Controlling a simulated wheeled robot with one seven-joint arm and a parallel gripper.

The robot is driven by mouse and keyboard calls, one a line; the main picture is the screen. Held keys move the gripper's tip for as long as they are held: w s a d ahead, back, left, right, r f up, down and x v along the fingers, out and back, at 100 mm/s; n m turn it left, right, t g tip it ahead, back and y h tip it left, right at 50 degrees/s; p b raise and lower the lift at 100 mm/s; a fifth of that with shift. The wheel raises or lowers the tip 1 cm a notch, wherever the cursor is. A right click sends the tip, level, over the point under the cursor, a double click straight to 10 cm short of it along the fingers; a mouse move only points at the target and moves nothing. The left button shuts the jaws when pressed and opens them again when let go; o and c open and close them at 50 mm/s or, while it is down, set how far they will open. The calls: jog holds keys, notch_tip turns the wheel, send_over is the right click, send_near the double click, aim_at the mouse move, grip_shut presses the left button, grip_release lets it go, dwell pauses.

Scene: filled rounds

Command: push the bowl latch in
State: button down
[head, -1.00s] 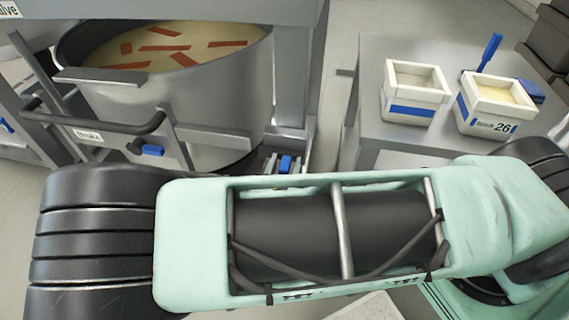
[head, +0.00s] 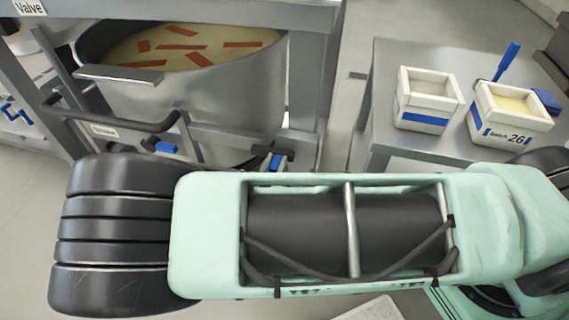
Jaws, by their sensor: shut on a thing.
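The large steel bowl (head: 225,100) stands under the frame at the upper left, filled with a pale yellow mix with orange-red strips. A dark knob with a blue part (head: 166,148) sits on the bowl's front bracket. A second small blue piece (head: 275,162), beside a dark bar, shows at the bowl's lower right, just above my arm. I cannot tell which of these is the latch. My pale green and black arm crosses the whole foreground and covers what lies below. My gripper's fingers are not visible.
A dark bar handle (head: 105,125) runs along the bowl's front left. A steel table (head: 385,60) at the right bears two white bins with blue bands, an empty-looking one (head: 425,116) and one holding pale stuff (head: 505,130). Floor shows between frame and table.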

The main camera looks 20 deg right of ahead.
jog(key=shift+w+a, duration=0.15)
jog(key=shift+a, duration=0.05)
jog(key=c, duration=1.2)
grip_release()
jog(key=shift+c, duration=0.2)
jog(key=v, duration=1.7)
jog(key=shift+s+b, duration=0.2)
jog(key=shift+b, duration=0.2)
jog(key=shift+a, duration=0.1)
